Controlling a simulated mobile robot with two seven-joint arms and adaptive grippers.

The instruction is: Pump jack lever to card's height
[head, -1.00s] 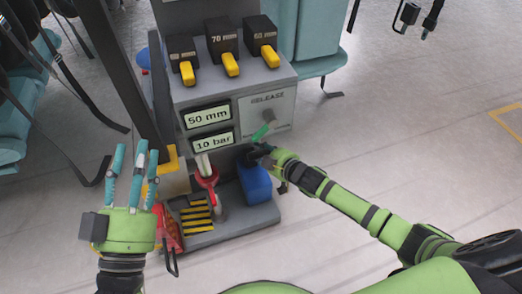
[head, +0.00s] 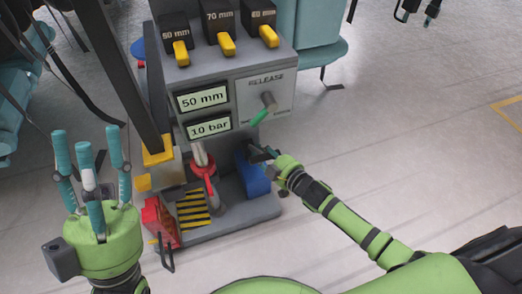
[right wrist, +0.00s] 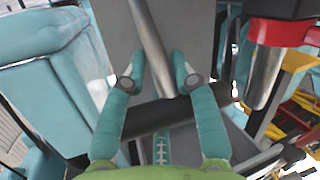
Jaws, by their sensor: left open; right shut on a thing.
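The jack unit (head: 240,80) stands before me, its screens reading "50 mm" (head: 202,97) and "10 bar" (head: 209,127). My right gripper (head: 262,154) is at the unit's right side, beside a blue body (head: 254,180). In the right wrist view its teal fingers (right wrist: 159,82) are shut on the lever, at a dark bar (right wrist: 170,117) where a silver rod (right wrist: 149,40) meets it. The fingers hide part of the lever. My left gripper (head: 92,148) is open and empty, fingers up, left of the unit. I cannot make out a card.
Black blocks with yellow wedges top the unit, marked 50, 70 (head: 222,25) and 60 mm. A red jack collar (head: 203,168) and red box (head: 160,222) sit low. Floor to the right is clear.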

